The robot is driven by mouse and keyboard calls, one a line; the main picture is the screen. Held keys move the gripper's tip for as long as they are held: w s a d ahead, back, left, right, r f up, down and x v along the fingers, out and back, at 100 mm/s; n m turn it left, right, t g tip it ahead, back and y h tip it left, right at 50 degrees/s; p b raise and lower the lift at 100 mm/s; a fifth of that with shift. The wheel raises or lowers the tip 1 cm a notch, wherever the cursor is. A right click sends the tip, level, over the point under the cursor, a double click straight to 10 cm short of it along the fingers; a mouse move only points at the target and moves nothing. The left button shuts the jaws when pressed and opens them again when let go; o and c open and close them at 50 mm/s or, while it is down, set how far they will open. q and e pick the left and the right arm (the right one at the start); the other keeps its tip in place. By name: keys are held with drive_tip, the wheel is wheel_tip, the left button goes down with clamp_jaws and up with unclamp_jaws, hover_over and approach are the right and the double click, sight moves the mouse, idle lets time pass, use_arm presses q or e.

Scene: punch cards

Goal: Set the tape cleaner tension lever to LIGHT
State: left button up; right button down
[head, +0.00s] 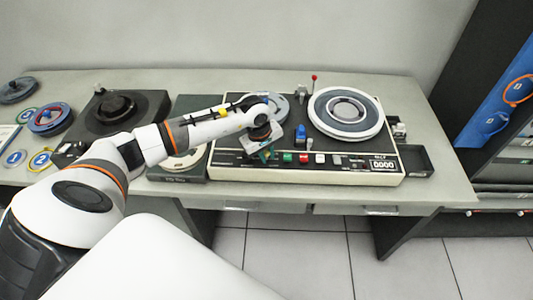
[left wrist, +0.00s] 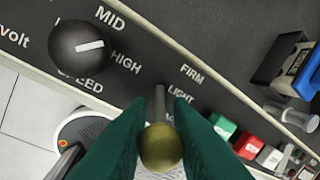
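The tape cleaner (head: 340,176) is a dark-topped machine with a cream rim on the table. In the left wrist view its tension lever (left wrist: 160,103) is a grey shaft with a brass ball knob (left wrist: 160,148). FIRM and LIGHT are printed right of the shaft, with a third label mostly hidden by a finger. The shaft's base lies nearest LIGHT, but its exact setting is unclear. My left gripper (head: 267,153) is over the front left of the machine. In the wrist view its green fingers (left wrist: 160,112) flank the ball, which fills the gap. My right gripper is out of view.
A SPEED knob (left wrist: 77,47) is left of the lever; green (left wrist: 222,126) and red (left wrist: 248,146) buttons are close to its right. A large reel (head: 346,112) and a red-tipped lever (head: 313,83) stand behind. A black turntable unit (head: 118,112) is at left.

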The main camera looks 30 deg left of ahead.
use_arm(q)
drive_tip(key=shift+w+a+f+g+h+b, duration=0.1)
drive_tip(key=shift+w+a+g+h+b, duration=0.25)
drive_tip(key=shift+g+b, duration=0.8)
drive_tip(key=shift+w+a+f+g+h+b, duration=0.1)
drive_tip(key=shift+w+g+h+b, duration=0.35)
drive_tip(key=shift+b, duration=1.45)
clamp_jaws()
drive_tip(key=shift+s+r+h+b, duration=0.1)
drive_tip(key=shift+r+h+b, duration=0.2)
drive_tip(key=shift+b, duration=0.1)
drive_tip(key=shift+g, duration=0.3)
drive_tip(key=o, duration=0.8)
unclamp_jaws()
drive_tip(key=shift+r, duration=0.1)
drive_tip(key=b+v, duration=0.2)
drive_tip(key=v, duration=1)
